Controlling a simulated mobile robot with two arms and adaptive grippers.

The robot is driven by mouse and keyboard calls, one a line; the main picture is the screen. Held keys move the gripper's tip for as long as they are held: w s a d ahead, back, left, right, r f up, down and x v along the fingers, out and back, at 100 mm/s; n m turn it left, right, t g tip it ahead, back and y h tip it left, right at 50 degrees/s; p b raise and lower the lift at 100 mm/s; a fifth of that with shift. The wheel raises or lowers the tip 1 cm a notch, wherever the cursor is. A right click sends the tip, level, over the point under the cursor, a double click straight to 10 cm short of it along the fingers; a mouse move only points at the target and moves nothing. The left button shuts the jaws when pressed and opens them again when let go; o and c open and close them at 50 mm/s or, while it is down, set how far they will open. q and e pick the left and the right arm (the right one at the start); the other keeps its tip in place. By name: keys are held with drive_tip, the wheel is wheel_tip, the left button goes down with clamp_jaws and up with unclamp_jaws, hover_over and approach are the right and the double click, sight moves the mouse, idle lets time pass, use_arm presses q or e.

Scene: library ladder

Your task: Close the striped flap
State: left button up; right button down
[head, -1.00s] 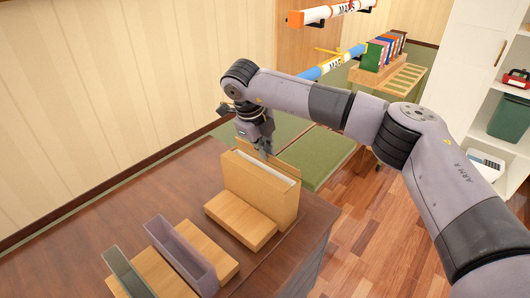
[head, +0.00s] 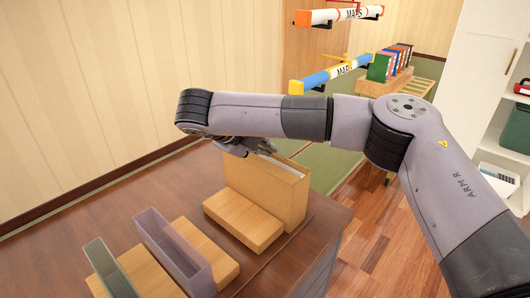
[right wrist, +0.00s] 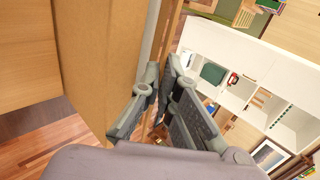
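A tan upright box (head: 262,188) stands on the brown desk, with a pale strip (head: 287,163) along its top. No stripes show, and I cannot make out the striped flap for certain. My right gripper (head: 262,147) is at the box's top edge, partly hidden by my own arm. In the right wrist view its two fingers (right wrist: 161,68) are close together beside the tan box (right wrist: 98,60). A thin wooden strip (right wrist: 171,28) runs toward the fingertips; whether they grip it is unclear. My left gripper is not in view.
A low wooden block (head: 243,220) lies against the box's front. Map tubes (head: 338,72) hang behind. Shelves (head: 498,140) stand at the right.

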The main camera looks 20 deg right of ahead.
idle(0.3)
drive_tip(key=c, duration=1.8)
unclamp_jaws()
drive_tip(key=shift+c, duration=0.2)
drive_tip(key=v, duration=0.8)
